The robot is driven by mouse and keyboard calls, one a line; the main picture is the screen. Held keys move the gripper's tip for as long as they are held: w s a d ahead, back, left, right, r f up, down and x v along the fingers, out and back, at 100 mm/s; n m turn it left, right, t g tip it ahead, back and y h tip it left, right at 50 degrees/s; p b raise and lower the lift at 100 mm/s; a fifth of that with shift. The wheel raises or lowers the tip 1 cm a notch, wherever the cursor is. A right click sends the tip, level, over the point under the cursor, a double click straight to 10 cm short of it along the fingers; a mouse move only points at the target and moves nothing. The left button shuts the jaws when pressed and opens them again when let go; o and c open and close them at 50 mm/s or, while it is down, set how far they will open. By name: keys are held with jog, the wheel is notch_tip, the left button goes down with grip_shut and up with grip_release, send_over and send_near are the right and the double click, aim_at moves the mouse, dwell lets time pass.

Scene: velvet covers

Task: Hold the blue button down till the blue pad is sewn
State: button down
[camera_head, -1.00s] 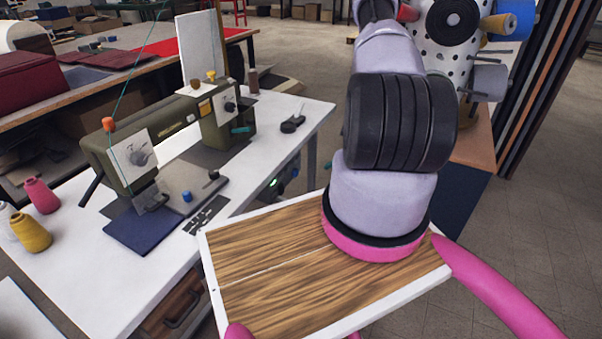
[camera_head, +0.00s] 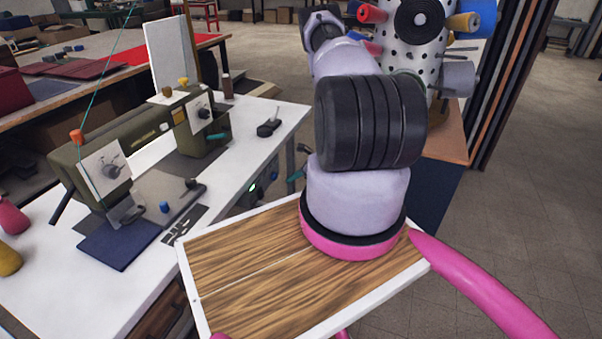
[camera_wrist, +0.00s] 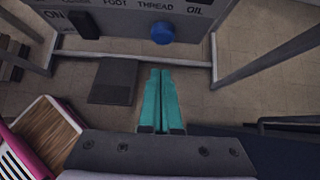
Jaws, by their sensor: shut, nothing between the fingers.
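A round blue button (camera_wrist: 163,34) sits on a grey panel below printed labels, among them FOOT, THREAD and OIL, in the wrist view. My gripper (camera_wrist: 162,72) has teal fingers shut together and empty, apart from the button and pointing toward the panel a little below it. In the head view a teal tip of my gripper (camera_head: 296,177) shows beside the table's end, mostly hidden by my arm. The dark blue pad (camera_head: 115,245) lies flat on the white table at the olive sewing machine's foot (camera_head: 126,212). A small blue knob (camera_head: 164,207) stands on the machine's bed.
The panel also has a black switch (camera_wrist: 82,24). Table legs stand either side, and a dark flat plate (camera_wrist: 113,82) lies below. Thread cones (camera_head: 10,216) stand at the white table's (camera_head: 60,290) left edge. A peg drum (camera_head: 425,60) stands at the back right.

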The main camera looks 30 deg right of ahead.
aim_at(274, 176)
jog(key=shift+w+a, duration=0.65)
jog(key=shift+w, duration=0.15)
jog(key=shift+w+a, duration=0.6)
jog(key=shift+w, duration=0.2)
